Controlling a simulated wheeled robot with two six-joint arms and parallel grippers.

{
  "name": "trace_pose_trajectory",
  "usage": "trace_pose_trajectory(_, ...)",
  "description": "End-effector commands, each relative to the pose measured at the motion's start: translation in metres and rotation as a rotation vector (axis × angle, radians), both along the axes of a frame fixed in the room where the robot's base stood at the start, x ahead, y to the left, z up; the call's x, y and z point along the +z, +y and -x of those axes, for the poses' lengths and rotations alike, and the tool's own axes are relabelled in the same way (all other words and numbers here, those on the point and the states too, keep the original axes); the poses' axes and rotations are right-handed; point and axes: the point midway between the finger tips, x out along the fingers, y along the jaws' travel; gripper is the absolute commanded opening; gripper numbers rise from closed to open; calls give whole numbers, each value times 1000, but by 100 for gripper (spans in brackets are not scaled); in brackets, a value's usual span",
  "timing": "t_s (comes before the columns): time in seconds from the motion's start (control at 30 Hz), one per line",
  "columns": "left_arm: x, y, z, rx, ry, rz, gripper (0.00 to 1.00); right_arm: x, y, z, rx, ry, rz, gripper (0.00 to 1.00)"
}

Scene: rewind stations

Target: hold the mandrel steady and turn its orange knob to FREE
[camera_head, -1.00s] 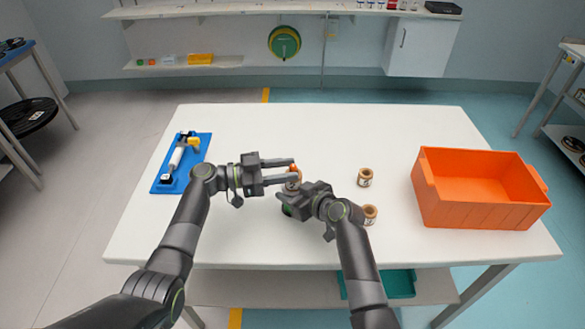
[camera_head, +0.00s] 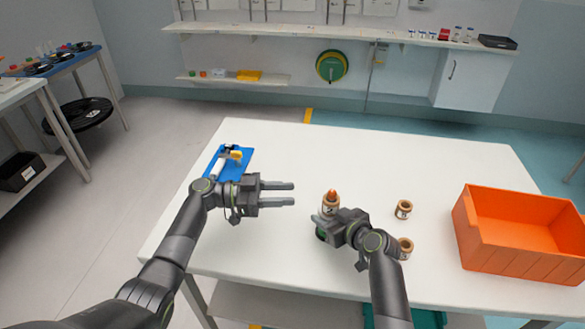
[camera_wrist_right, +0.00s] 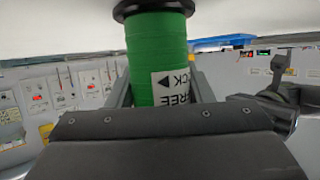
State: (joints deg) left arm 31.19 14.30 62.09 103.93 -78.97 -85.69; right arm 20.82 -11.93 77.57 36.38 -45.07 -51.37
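The mandrel's green body (camera_wrist_right: 155,60) stands between my right gripper's fingers in the right wrist view, with a black flange at one end and a white label reading FREE and partly LOCK. My right gripper (camera_head: 325,228) is shut on it low down in the head view. Which label word the knob is set to cannot be told. My left gripper (camera_head: 290,194) is open and empty, its fingers pointing right toward the knob but apart from it.
Two tan rolls (camera_head: 404,209) (camera_head: 405,248) stand right of the mandrel. An orange crate (camera_head: 525,265) is at the table's right side. A blue tray (camera_head: 212,167) with a tool lies at the back left. The white table (camera_head: 400,155) is clear behind the mandrel.

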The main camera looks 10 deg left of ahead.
Motion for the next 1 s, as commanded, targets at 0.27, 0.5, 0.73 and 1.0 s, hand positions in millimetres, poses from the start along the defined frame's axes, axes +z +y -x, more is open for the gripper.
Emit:
trace_pose_trajectory(0.27, 0, 0, 0, 0, 0, 0, 37, 0, 0, 0, 0, 0, 0, 71)
trace_pose_trajectory(0.5, 0, 0, 0, 0, 0, 0, 37, 1, -1, 1, 0, 0, 0, 71)
trace_pose_trajectory(0.73, 0, 0, 0, 0, 0, 0, 37, 8, -14, 15, -2, -2, -1, 71)
trace_pose_trajectory(1.0, 0, 0, 0, 0, 0, 0, 37, 24, -40, 44, -3, -1, 1, 71)
